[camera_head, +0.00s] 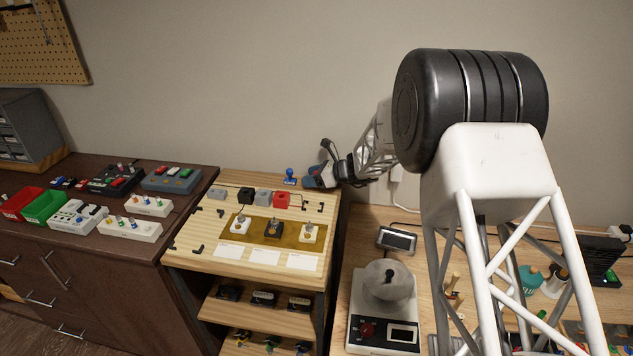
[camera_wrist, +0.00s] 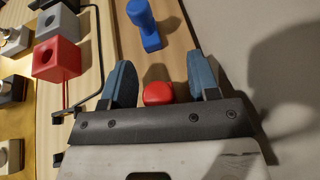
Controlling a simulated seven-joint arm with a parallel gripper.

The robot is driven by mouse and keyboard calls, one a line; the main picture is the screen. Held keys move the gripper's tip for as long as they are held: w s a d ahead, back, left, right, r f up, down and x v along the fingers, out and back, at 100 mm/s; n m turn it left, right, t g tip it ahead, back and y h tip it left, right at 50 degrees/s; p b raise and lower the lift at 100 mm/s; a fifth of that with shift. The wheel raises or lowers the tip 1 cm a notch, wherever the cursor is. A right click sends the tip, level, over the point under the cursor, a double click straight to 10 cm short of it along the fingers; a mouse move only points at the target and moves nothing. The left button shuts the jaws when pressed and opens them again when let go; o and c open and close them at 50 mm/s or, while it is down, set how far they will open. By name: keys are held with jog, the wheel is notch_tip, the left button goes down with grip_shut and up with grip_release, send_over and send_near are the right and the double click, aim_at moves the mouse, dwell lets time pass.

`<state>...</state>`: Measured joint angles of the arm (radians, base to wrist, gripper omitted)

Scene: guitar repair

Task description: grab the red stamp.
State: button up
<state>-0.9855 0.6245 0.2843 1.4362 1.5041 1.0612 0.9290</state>
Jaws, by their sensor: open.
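The red stamp (camera_wrist: 158,93) shows in the wrist view as a rounded red top between the two blue-grey fingers, close to the gripper's dark base; its lower part is hidden. My gripper (camera_wrist: 159,70) is open, with a finger on either side of the red top and visible gaps between. In the head view my gripper (camera_head: 315,179) is at the back right corner of the light wooden bench, and I cannot make out the red stamp there.
A red block with a hole (camera_wrist: 57,61) and a grey block (camera_wrist: 56,24) lie to the left, beside a black bracket (camera_wrist: 98,60). The wall is close on the right.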

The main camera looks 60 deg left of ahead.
dwell(0.3)
jog(key=c, duration=1)
jog(key=shift+r, duration=0.15)
jog(key=shift+r, duration=0.55)
jog(key=shift+s+d+r, duration=0.1)
jog(key=shift+d+r, duration=0.05)
jog(key=shift+r, duration=0.45)
jog(key=shift+d+r, duration=0.15)
jog(key=shift+r, duration=0.4)
jog(key=s+d, duration=0.2)
jog(key=d, duration=0.2)
jog(key=s+d+r, duration=0.1)
jog(key=s+d, duration=0.1)
jog(key=d, duration=0.3)
jog(key=s+d, duration=0.2)
jog(key=d, duration=0.2)
jog(key=shift+s+d+r, duration=0.2)
jog(key=shift+s+d, duration=0.2)
